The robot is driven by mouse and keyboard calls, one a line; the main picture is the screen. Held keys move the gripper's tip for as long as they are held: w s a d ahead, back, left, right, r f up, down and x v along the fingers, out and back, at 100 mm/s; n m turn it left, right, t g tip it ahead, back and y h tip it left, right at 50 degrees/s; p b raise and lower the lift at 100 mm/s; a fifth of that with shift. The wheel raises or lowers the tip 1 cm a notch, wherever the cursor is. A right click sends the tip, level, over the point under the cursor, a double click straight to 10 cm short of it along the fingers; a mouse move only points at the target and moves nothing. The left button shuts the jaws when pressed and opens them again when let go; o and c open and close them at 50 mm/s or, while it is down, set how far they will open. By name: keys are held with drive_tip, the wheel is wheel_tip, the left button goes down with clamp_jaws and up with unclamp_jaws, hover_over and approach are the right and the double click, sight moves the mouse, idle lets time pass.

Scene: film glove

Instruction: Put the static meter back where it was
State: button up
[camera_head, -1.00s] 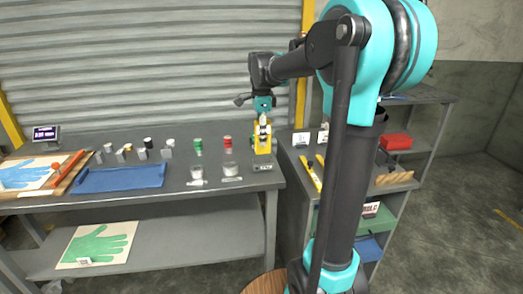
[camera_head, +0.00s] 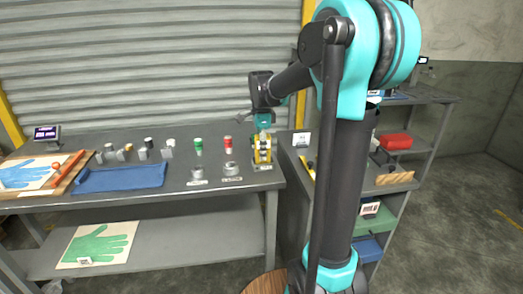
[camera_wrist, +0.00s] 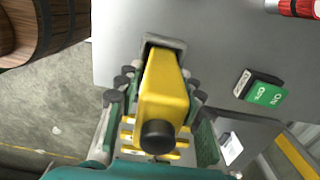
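The static meter (camera_head: 262,151) is a yellow device standing upright at the right end of the grey workbench (camera_head: 215,192). It also shows in the wrist view (camera_wrist: 163,98), seen from above, with a round black knob facing the camera. A grey frame (camera_wrist: 176,43) shows at its far end; whether that is a holder or part of the meter I cannot tell. My gripper (camera_head: 263,128) is above and around the meter, its fingers on both sides, and appears shut on it. The meter's foot is at or just above the bench top; exact contact is unclear.
Red-capped (camera_head: 228,144) and green-capped (camera_head: 198,147) containers stand left of the meter. A blue tray (camera_head: 120,178) and several small bottles are further left. In the wrist view a green sign (camera_wrist: 265,94) lies close by. A shelf unit with a red box (camera_head: 395,141) is at right.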

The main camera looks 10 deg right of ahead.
drive_tip(key=shift+o, duration=0.7)
wheel_tip(320, 180, up, 12)
drive_tip(key=shift+r, duration=0.15)
